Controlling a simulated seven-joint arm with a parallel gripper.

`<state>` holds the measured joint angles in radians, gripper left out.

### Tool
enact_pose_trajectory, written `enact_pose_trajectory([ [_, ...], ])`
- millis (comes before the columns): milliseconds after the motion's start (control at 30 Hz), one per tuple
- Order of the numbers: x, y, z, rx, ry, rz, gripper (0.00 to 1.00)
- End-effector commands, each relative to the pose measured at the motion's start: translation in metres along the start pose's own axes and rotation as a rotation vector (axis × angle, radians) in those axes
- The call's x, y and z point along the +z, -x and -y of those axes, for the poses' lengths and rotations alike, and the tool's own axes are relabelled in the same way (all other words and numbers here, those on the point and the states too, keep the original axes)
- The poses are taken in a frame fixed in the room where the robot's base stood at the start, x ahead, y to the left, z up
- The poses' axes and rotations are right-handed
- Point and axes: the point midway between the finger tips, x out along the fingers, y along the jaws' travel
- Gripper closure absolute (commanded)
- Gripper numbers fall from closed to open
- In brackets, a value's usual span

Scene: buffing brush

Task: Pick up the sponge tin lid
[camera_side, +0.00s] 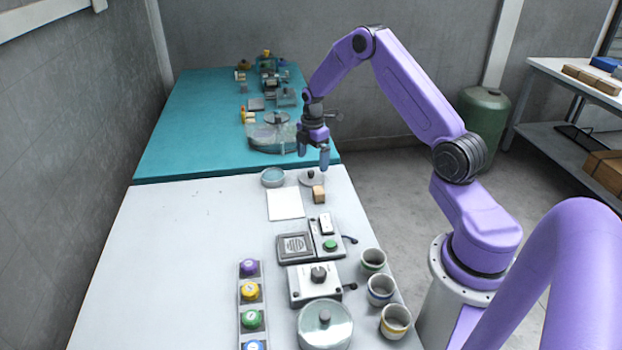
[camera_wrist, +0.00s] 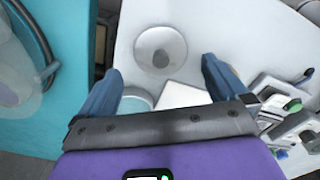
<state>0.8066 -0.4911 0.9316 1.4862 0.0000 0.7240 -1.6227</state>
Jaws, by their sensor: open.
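The sponge tin lid (camera_side: 311,178) is a round, pale grey disc with a dark knob in its middle. It lies flat on the white table, and in the wrist view the lid (camera_wrist: 160,38) shows whole, just ahead of and between the fingers. My gripper (camera_side: 313,154) hangs above it, fingers down, open and empty. In the wrist view my gripper (camera_wrist: 161,68) has its blue fingers spread wide. A round tin with a pale blue top (camera_side: 272,177), apparently the sponge tin, stands just left of the lid; the wrist view shows it partly hidden by the left finger.
A small wooden block (camera_side: 319,195) sits close in front of the lid. A white square pad (camera_side: 285,204) lies to the left. Switch boxes (camera_side: 314,284), cups (camera_side: 381,290) and a glass-lidded dish (camera_side: 325,326) stand nearer. The teal table (camera_side: 190,140) adjoins behind. The white table's left side is clear.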

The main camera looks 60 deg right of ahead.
Motion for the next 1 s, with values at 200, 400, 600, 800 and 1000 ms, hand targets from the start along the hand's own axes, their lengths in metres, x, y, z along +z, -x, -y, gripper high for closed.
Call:
enact_pose_trajectory([
  [200, 0.0, -0.014, 0.0, -0.002, -0.001, 0.0, 0.0],
  [400, -0.002, -0.042, 0.0, -0.002, -0.001, 0.0, 0.0],
  [600, -0.002, -0.057, 0.0, 0.0, -0.001, 0.0, 0.0],
  [800, -0.002, -0.058, 0.0, 0.001, -0.001, 0.0, 0.0],
  [1000, -0.002, -0.058, 0.0, 0.001, -0.001, 0.0, 0.46],
])
